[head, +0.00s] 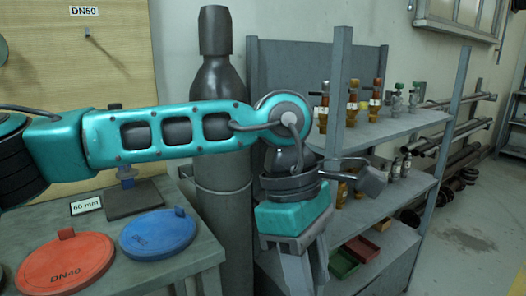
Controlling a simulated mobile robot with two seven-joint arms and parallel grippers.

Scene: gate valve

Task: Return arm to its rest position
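My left arm (180,135) is teal and grey. It comes in from the left edge and stretches across the middle of the head view, in front of a dark gas cylinder. Its wrist bends downward at the right end. My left gripper (304,270) points down near the bottom edge, in front of the grey shelf rack. Its fingers run to the bottom edge, so I cannot tell whether they are open or shut. I see nothing held in the part that shows. My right gripper is not in view.
A workbench (205,252) at lower left bears a red DN40 disc (66,268) and a blue disc (158,233). The gas cylinder (222,215) stands between bench and shelf rack (395,133), which holds several brass valves. Floor at right (470,240) is clear.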

